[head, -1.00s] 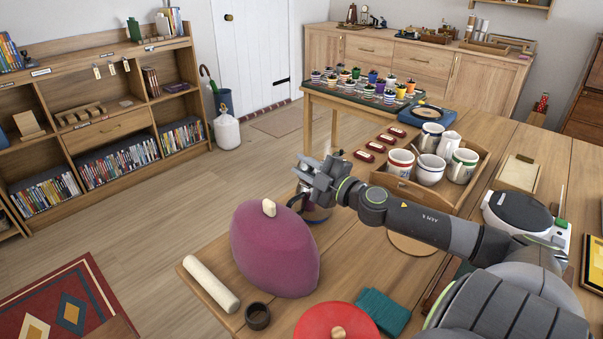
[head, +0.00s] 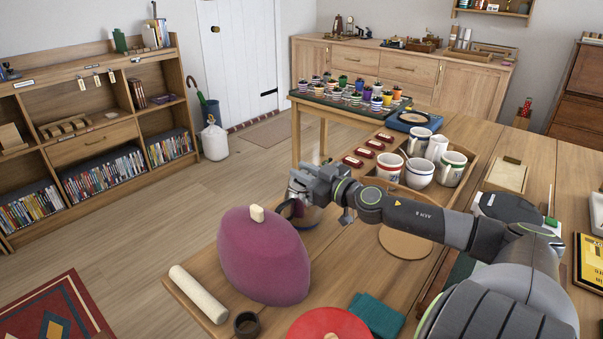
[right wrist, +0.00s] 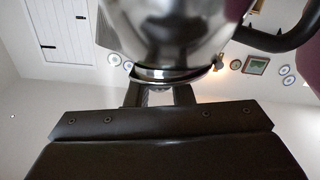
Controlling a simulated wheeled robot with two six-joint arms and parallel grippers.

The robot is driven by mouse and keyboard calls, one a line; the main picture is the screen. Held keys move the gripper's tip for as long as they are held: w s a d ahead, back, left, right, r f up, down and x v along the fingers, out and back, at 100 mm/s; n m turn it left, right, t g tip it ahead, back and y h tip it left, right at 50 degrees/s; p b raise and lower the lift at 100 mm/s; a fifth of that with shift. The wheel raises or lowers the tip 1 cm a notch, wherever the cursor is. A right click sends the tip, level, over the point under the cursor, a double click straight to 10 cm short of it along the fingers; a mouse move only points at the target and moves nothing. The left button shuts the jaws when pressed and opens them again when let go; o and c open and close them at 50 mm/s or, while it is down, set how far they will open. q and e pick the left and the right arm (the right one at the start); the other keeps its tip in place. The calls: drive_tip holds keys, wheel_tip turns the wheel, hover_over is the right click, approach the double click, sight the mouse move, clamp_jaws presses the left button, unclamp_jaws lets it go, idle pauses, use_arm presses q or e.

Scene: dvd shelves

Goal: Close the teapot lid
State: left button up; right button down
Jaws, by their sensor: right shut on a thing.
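The teapot (head: 304,216) is a shiny metal pot with a dark handle. It stands on the table behind the purple tea cosy (head: 264,256), which hides part of it. My right gripper (head: 312,190) is over the top of the teapot. In the right wrist view, which seems upside down, the metal pot body (right wrist: 165,25) and black handle (right wrist: 285,38) are near the fingers (right wrist: 160,95). The fingers are shut on what looks like the lid (right wrist: 165,76), close against the pot; its exact seating is unclear. My left gripper is out of view.
A cream roll (head: 199,294), dark ring (head: 247,324), red disc (head: 330,326) and teal cloth (head: 377,315) lie near the front. A wooden tray (head: 470,196) of mugs (head: 420,171) is behind my right arm. A round wooden mat (head: 405,244) lies beneath the arm.

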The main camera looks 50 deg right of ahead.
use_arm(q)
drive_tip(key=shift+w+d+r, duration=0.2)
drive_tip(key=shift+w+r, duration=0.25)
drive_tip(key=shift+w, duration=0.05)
use_arm(e)
drive_tip(key=shift+d+f+m, duration=0.3)
drive_tip(key=shift+f+m, duration=0.15)
drive_tip(key=shift+m, duration=0.55)
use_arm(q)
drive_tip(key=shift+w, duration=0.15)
use_arm(e)
drive_tip(key=c, duration=1.3)
unclamp_jaws()
use_arm(q)
drive_tip(key=shift+b, duration=0.3)
use_arm(e)
drive_tip(key=shift+s, duration=0.1)
